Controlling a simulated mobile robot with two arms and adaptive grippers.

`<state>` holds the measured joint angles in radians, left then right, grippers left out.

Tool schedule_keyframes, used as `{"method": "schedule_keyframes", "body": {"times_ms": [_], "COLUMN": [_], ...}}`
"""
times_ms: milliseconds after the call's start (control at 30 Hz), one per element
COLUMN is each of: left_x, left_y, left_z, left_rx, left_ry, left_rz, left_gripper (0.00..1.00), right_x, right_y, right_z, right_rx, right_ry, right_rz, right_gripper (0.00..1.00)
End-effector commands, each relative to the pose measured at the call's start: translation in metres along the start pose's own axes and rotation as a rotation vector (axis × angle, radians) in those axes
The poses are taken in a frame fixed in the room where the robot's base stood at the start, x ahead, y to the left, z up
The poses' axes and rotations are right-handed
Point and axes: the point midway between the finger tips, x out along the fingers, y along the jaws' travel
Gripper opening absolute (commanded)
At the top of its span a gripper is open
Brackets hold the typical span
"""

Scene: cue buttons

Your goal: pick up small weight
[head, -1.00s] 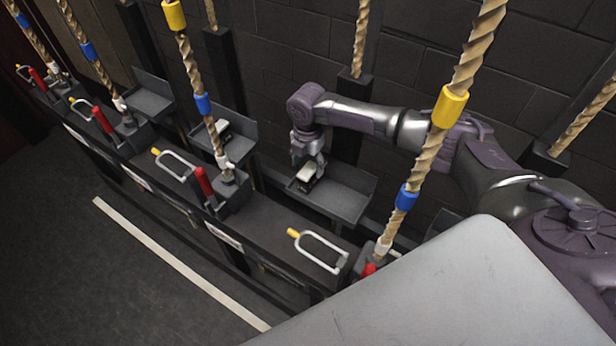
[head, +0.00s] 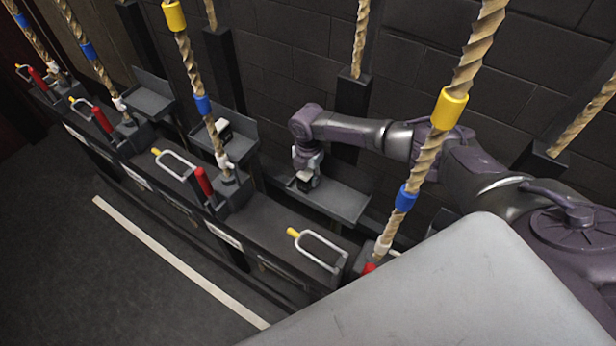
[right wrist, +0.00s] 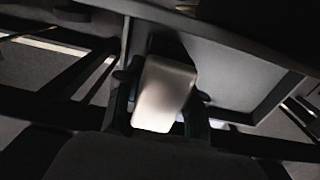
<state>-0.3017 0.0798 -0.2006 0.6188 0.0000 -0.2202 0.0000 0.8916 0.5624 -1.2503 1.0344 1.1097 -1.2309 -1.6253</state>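The small weight is a pale, box-shaped block (right wrist: 164,94) between the two fingers in the right wrist view. It lies in a dark metal tray (head: 343,203) against the wall. In the head view my right gripper (head: 304,184) points down into this tray and hides most of the weight. In the right wrist view its dark fingers (right wrist: 160,108) stand on both sides of the weight, with a small gap at the right finger, so it looks open around the weight. The weight sits slightly turned between the fingers. My left gripper is not in view.
Another tray with a white-and-black weight (head: 223,130) is to the left. Thick ropes with yellow and blue bands (head: 425,150) hang in front of the trays. Levers with red grips (head: 203,181) line the bench front. Dark posts (head: 352,105) stand behind the trays.

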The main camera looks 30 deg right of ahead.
Motion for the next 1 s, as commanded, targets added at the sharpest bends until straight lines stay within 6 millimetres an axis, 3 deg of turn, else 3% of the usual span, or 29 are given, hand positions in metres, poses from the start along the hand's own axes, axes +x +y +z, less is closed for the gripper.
{"method": "schedule_keyframes", "body": {"times_ms": [33,200,667,1000], "left_x": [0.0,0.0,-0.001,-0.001], "left_y": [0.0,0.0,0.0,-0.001], "left_z": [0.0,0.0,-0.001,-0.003], "left_rx": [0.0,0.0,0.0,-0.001], "left_ry": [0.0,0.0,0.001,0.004], "left_rz": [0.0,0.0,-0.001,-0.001], "left_gripper": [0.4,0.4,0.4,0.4], "right_x": [0.0,0.0,-0.005,-0.058], "right_y": [0.0,0.0,0.002,0.002], "right_z": [0.0,0.0,0.001,0.002], "right_rx": [0.0,0.0,0.001,-0.001], "right_ry": [0.0,0.0,-0.001,-0.003], "right_rz": [0.0,0.0,0.005,0.009], "right_gripper": [0.25,0.0,0.0,0.0]}}
